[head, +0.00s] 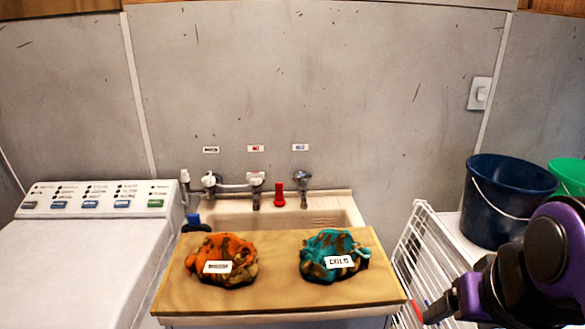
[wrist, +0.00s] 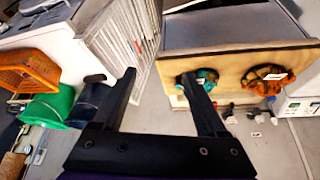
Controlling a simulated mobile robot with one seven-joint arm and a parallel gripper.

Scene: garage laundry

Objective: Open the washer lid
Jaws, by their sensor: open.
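The white washer (head: 80,265) stands at the left in the head view. Its lid is flat and closed, and its control panel (head: 100,199) with several buttons rises at the back. A corner of the washer panel (wrist: 303,106) shows at the right edge of the wrist view. My gripper (wrist: 160,80) is open and empty, its two black fingers apart in the wrist view. In the head view my arm is at the lower right, far from the washer, with the sink and board between them.
A wooden board (head: 280,293) with an orange bundle (head: 237,250) and a teal bundle (head: 318,247) lies over the front of the sink (head: 335,205). A white drying rack (head: 412,260), a dark blue bucket (head: 495,205) and a green bucket (head: 570,172) are at the right.

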